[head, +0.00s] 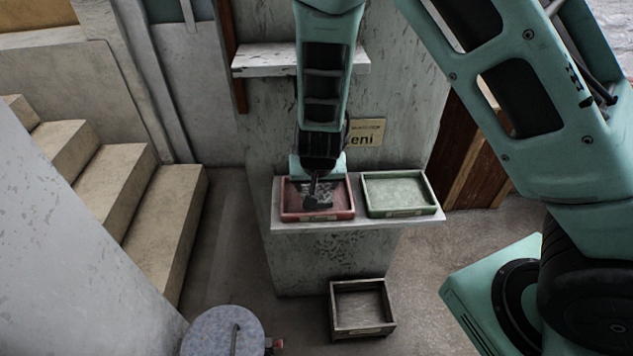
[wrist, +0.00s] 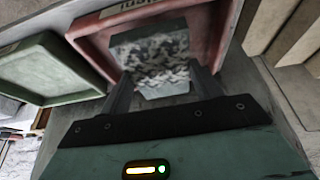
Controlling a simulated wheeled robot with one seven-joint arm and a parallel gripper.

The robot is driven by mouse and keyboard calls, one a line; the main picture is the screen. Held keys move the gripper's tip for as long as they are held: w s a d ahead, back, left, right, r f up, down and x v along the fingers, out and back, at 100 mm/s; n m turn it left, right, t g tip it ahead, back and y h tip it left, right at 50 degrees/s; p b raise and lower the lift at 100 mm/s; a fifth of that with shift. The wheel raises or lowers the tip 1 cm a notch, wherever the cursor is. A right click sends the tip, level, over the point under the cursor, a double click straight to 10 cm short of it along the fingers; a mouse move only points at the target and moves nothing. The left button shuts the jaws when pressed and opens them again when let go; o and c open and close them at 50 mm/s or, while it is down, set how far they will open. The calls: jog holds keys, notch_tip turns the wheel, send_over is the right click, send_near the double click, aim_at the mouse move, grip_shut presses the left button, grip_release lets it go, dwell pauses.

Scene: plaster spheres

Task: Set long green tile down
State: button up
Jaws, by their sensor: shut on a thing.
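My gripper (head: 314,196) points down over the red tray (head: 318,217) on the pale ledge. In the wrist view, its two fingers (wrist: 160,72) stand on either side of the long tile (wrist: 167,91), shut on it. The tile is grey-green at its ends, with a speckled grey and white middle. It lies within the outline of the red tray, whose rim shows in the wrist view (wrist: 91,54). I cannot tell whether the tile touches the tray floor. In the head view, the gripper partly hides the tile.
An empty green tray (head: 398,190) stands right of the red one on the same ledge (head: 290,224). An empty dark tray (head: 362,331) lies on the floor below. A wall shelf (head: 266,62) is behind my arm. Stone steps (head: 115,190) rise at left; a round grey top (head: 215,335) stands in front.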

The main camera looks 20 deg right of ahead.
jog(key=shift+f+b, duration=1.05)
jog(key=shift+f, duration=0.4)
jog(key=o, duration=1.4)
jog(key=shift+c, duration=0.2)
jog(key=shift+r, duration=0.15)
jog(key=shift+r+p, duration=1.95)
jog(key=shift+p, duration=0.3)
